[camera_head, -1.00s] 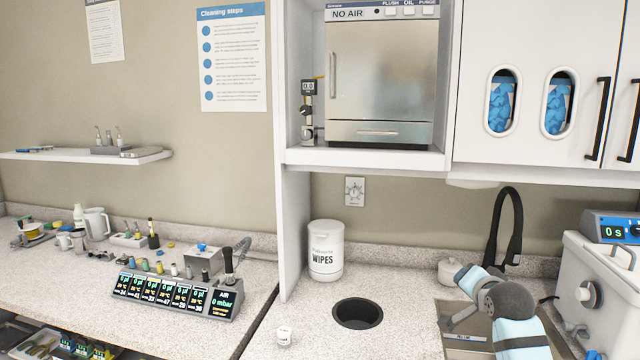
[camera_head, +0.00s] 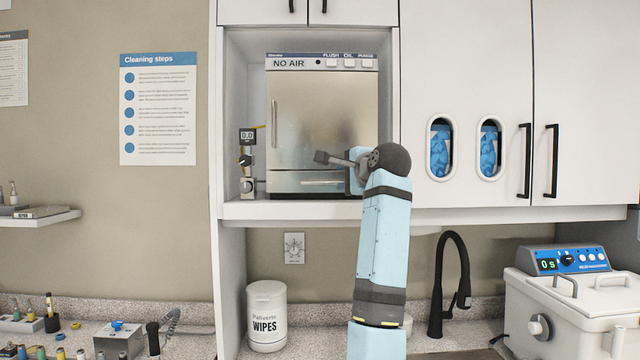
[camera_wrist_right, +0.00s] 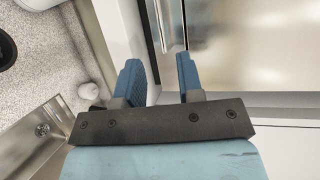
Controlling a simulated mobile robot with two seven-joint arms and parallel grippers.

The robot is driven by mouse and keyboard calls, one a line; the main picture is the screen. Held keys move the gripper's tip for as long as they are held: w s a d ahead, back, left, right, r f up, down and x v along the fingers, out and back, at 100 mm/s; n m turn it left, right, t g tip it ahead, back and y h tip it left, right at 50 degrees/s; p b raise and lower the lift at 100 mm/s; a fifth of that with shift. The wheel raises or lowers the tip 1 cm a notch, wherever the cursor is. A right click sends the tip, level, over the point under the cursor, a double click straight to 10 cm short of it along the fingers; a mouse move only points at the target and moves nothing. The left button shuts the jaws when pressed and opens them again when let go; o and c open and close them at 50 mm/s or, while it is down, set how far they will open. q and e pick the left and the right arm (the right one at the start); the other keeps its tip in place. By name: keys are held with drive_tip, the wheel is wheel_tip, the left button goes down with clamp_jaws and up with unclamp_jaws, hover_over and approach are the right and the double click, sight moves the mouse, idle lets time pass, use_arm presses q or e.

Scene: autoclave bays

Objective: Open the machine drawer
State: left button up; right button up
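The machine (camera_head: 310,100), a steel-fronted unit with a NO AIR display, stands in the open cabinet niche. Its drawer (camera_head: 290,181) is the low front panel, with a short horizontal handle (camera_head: 318,183); it looks closed. My right gripper (camera_head: 325,157) is in front of the machine, a little above the drawer handle in the picture; its distance from the front is hard to judge. In the right wrist view, the two blue fingers (camera_wrist_right: 158,65) are apart with nothing between them, and a metal bar lies beyond their tips. My left gripper is not in view.
A small gauge stand (camera_head: 247,165) is left of the machine inside the niche. The niche floor edge (camera_head: 290,210) runs below. The wipes tub (camera_head: 266,312), black faucet (camera_head: 447,285) and white bath unit (camera_head: 575,315) are on the counter below.

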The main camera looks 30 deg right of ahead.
sight(325, 183)
drive_tip(key=p+x, duration=0.1)
drive_tip(key=x, duration=1)
drive_tip(key=shift+a, duration=0.1)
drive_tip(key=shift+s, duration=0.1)
clamp_jaws()
